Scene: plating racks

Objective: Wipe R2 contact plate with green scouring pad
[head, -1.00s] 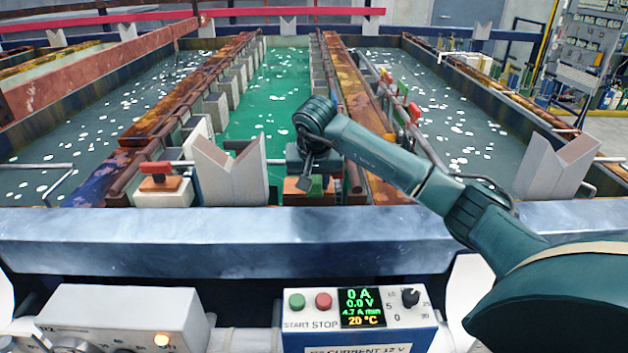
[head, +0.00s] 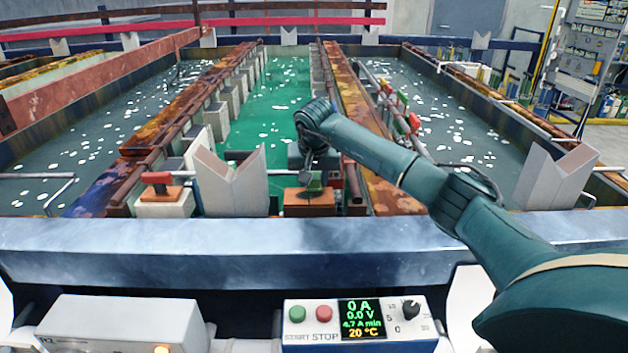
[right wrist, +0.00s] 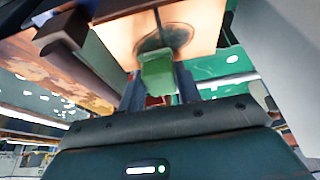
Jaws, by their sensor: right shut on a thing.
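A copper-coloured contact plate (head: 309,204) sits on a block at the front end of the green tank's right rail. It also shows in the right wrist view (right wrist: 203,22), with a round dark stain on it. My right gripper (head: 315,182) is over the plate's back part, pointing down. It is shut on the green scouring pad (right wrist: 158,74), which is at the edge of the dark stain in the wrist view. I cannot tell whether the pad presses on the plate. My left gripper is not in view.
A second copper plate with a red clamp (head: 157,180) stands to the left. Pale V-shaped supports (head: 232,183) (head: 556,178) rise from the tank's front edge. A control box with a lit display (head: 361,314) is in front. Green liquid (head: 270,105) lies behind the plate.

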